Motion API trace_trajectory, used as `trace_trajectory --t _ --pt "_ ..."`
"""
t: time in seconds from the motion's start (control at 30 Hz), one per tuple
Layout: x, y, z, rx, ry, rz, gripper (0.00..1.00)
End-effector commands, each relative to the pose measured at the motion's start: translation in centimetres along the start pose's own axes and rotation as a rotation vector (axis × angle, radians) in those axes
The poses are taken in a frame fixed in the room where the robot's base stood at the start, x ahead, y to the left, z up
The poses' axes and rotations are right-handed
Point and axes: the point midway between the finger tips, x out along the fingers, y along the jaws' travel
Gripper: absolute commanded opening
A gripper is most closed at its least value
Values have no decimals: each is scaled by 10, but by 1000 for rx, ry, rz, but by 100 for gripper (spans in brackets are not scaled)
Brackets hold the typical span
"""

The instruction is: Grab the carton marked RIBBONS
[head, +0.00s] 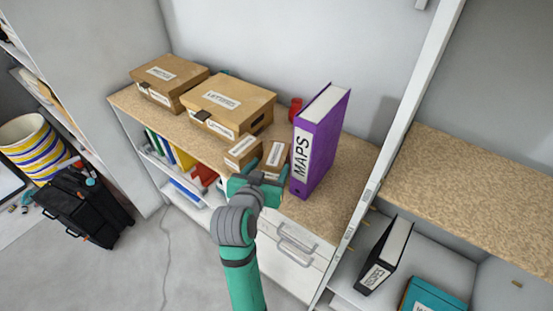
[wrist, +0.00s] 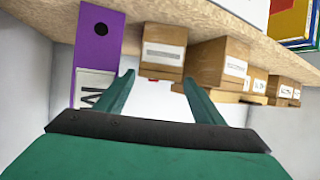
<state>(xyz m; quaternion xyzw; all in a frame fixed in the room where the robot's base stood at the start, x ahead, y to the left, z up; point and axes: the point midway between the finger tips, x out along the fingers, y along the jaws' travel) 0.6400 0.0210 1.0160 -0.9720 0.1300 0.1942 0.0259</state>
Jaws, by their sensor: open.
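Two small brown cartons stand at the front edge of the wood-topped cabinet, a left one (head: 241,150) and a right one (head: 276,155). Their white labels are too small to read, so I cannot tell which says RIBBONS. My gripper (head: 263,174) is open in front of the right carton, its lower part hidden by the gripper. In the wrist view my gripper (wrist: 158,79) has its fingers apart, with one carton (wrist: 163,46) centred beyond the tips and nothing visibly held. Another carton (wrist: 218,62) stands to its right there.
A tall purple MAPS binder (head: 320,143) stands close to the right carton; it also shows in the wrist view (wrist: 96,45). Two larger brown boxes, one marked LETTERS (head: 228,104) and one farther left (head: 169,80), stand behind. A red object (head: 295,108) is near the binder.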

Motion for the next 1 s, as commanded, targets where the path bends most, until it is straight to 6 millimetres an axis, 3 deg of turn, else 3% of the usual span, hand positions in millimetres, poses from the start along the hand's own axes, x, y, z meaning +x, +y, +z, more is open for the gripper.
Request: trace_trajectory --t 0.7,1.0 --pt "80 2 0 0 -1 2 62" --pt "85 2 0 0 1 1 62"
